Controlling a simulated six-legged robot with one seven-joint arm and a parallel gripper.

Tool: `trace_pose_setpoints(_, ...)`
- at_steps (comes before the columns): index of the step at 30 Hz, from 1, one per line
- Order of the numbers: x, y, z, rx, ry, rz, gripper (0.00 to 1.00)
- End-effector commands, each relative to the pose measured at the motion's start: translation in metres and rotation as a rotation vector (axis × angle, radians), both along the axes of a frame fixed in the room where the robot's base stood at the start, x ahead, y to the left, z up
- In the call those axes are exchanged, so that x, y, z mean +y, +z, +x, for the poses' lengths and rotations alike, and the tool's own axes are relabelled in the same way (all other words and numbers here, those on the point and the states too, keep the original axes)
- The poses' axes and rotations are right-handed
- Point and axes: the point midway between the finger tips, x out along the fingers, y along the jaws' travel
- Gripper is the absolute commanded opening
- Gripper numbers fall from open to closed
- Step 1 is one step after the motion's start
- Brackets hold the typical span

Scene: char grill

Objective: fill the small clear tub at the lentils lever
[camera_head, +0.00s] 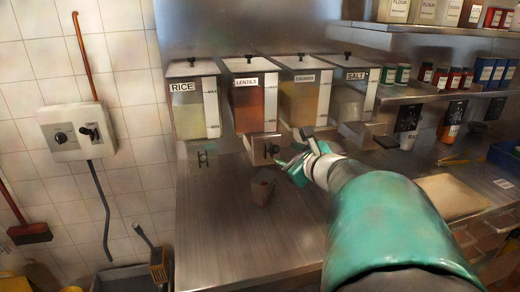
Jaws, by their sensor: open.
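The lentils dispenser (250,105) hangs on the back wall, second from left, with orange-red contents. Its metal lever box with a dark knob (271,150) sits just below it. A small tub (262,189) stands on the steel counter below the lever box. It looks brownish and see-through; I cannot tell whether it holds lentils. My gripper (293,157) is open, just right of the lever knob and above and right of the tub. I cannot tell whether it touches the knob.
The rice dispenser (195,110) is on the left; a third dispenser (304,100) and the salt dispenser (356,97) are on the right. Shelves with jars (440,78) fill the right side. The steel counter (235,235) is clear in front. A wall switch box (75,132) is at left.

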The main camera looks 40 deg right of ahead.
Motion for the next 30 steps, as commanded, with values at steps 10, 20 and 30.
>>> trace_pose_setpoints(10, 0.011, 0.009, -0.036, 0.001, 0.0, 0.001, 0.45)
trace_pose_setpoints(20, 0.011, 0.009, -0.036, 0.0, 0.001, 0.001, 0.45)
trace_pose_setpoints(30, 0.049, 0.014, -0.004, 0.029, 0.124, -0.039, 0.45)
